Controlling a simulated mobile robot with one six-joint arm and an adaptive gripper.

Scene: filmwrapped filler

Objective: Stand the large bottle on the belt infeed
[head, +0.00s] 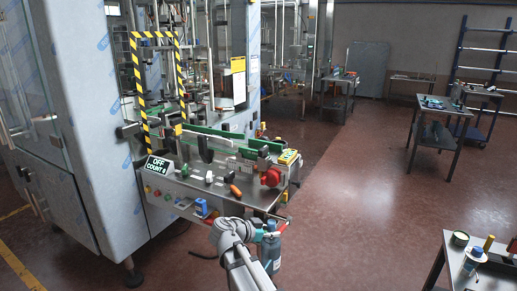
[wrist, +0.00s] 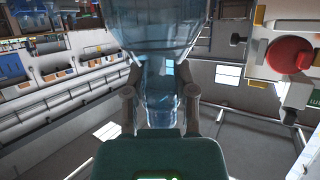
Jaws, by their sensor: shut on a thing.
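The large bottle is clear blue. In the head view the bottle (head: 272,254) hangs roughly upright below my gripper (head: 267,230), just in front of the machine's near right corner. In the wrist view my gripper (wrist: 160,98) is shut on the bottle's narrower part, and the wide body of the bottle (wrist: 160,28) fills the top of the picture. The belt infeed (head: 232,146), with green guide rails, lies on the machine table behind and to the left of the bottle. The bottle is apart from the belt. My arm partly hides the bottle's left side.
The machine table (head: 232,190) carries several levers and knobs. A red round knob (head: 271,177) stands at its right end and shows in the wrist view (wrist: 288,54). A sign (head: 160,166) reads OFF, COUNT 0. Open floor (head: 370,200) lies to the right.

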